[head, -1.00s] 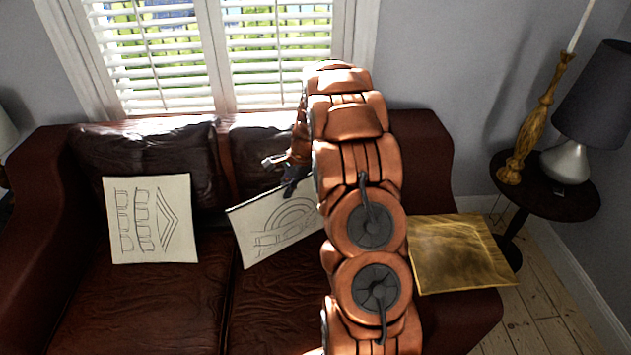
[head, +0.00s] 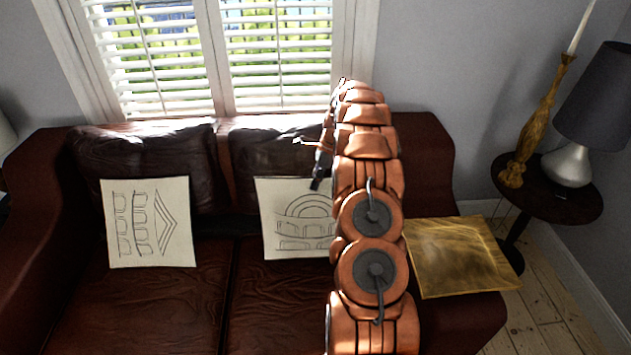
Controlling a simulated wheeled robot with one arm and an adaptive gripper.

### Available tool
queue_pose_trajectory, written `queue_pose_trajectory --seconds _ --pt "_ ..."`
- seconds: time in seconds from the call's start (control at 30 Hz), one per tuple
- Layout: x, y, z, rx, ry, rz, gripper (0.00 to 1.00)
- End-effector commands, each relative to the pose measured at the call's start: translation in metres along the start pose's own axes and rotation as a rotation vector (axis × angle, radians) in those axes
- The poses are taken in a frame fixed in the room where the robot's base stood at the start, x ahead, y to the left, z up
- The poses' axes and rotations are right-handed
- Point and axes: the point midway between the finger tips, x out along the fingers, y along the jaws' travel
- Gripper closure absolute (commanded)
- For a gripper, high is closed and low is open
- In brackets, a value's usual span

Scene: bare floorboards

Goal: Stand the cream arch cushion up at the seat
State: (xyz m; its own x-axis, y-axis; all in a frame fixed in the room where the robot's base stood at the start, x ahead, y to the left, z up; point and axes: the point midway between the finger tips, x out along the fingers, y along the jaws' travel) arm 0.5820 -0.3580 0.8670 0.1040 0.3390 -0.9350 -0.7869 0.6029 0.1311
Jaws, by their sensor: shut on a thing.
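The cream arch cushion (head: 292,222), a cream square with a line drawing of arches, is upright and nearly level on the right half of the sofa, in front of the backrest. Its lower edge is at the seat (head: 275,300); I cannot tell whether it rests on it. My arm hides its right side. My gripper (head: 316,184) is shut on the cushion at its top edge, partly hidden behind my arm.
A second cream cushion (head: 150,222) with a building drawing leans on the left backrest. A gold cushion (head: 460,258) lies on the right armrest. A dark round side table (head: 570,207) holds a lamp (head: 568,165) and a gold candlestick (head: 535,120). The seat front is clear.

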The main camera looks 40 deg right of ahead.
Motion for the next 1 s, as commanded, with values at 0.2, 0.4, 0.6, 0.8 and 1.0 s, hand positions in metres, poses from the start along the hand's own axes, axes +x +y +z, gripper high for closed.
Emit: queue_pose_trajectory --seconds 0.2,0.4,0.6,0.8,1.0 --pt "0.015 -0.019 -0.005 -0.001 0.000 -0.001 1.00" --pt "0.028 -0.033 -0.010 -0.001 -0.001 0.000 1.00" --pt "0.039 -0.047 -0.014 -0.002 0.000 -0.002 1.00" --pt "0.054 -0.058 -0.017 -0.003 -0.002 0.000 1.00" --pt "0.067 -0.064 -0.022 -0.002 -0.002 0.001 1.00"
